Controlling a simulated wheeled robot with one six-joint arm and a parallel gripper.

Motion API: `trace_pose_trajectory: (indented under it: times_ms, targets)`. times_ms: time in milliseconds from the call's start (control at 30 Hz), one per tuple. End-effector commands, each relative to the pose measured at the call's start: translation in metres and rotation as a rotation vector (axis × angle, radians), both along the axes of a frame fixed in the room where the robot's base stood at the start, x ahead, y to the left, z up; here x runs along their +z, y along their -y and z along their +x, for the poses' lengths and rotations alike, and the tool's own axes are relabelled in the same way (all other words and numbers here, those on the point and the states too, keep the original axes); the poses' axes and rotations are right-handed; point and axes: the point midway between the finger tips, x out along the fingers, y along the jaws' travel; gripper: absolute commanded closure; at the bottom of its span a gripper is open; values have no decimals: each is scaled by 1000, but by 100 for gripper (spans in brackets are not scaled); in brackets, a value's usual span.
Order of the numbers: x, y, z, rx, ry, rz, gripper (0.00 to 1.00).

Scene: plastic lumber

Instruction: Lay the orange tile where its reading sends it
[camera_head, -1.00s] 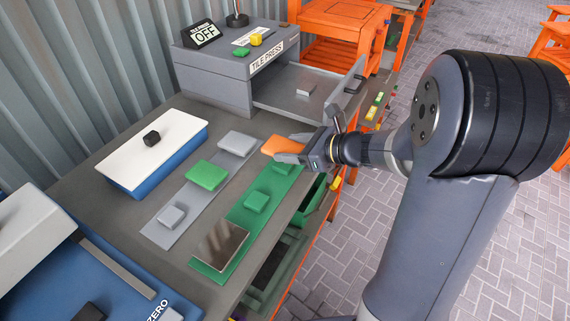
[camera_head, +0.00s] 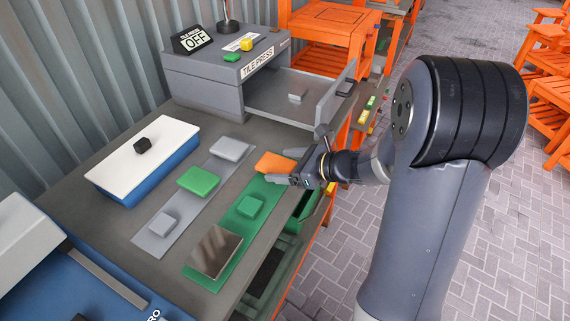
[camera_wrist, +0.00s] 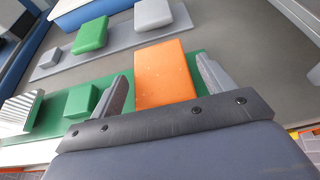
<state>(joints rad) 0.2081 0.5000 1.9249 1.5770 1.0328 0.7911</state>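The orange tile (camera_head: 275,163) is at the far end of the green strip (camera_head: 226,258). In the wrist view, the orange tile (camera_wrist: 165,75) lies between the two fingers of my gripper (camera_wrist: 165,88). Narrow gaps show beside it, so the fingers look open around it. In the head view my gripper (camera_head: 287,178) is at the tile's near right side. I cannot tell whether the tile rests flat on the strip. A green block (camera_head: 250,206) and a shiny metallic plate (camera_head: 214,251) sit on the same strip.
A grey strip (camera_head: 180,208) alongside carries a green tile (camera_head: 198,181) and two grey blocks. A white-topped blue box (camera_head: 125,175) stands left. The tile press (camera_head: 215,80), its sign reading OFF, stands behind with an open bay. A blue-grey device marked ZERO is front left.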

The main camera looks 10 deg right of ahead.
Motion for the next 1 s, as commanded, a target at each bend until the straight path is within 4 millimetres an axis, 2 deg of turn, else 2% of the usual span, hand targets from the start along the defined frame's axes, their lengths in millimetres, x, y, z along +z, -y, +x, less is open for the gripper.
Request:
trace_pose_trajectory:
  times_ms: [367, 467, 800, 1000]
  targets:
    - [6, 0, 0, 0, 0, 0, 20]
    - [10, 10, -5, -5, 3, 1, 20]
    - [36, 63, -40, -6, 2, 0, 20]
    - [46, 84, -55, -3, 2, 0, 20]
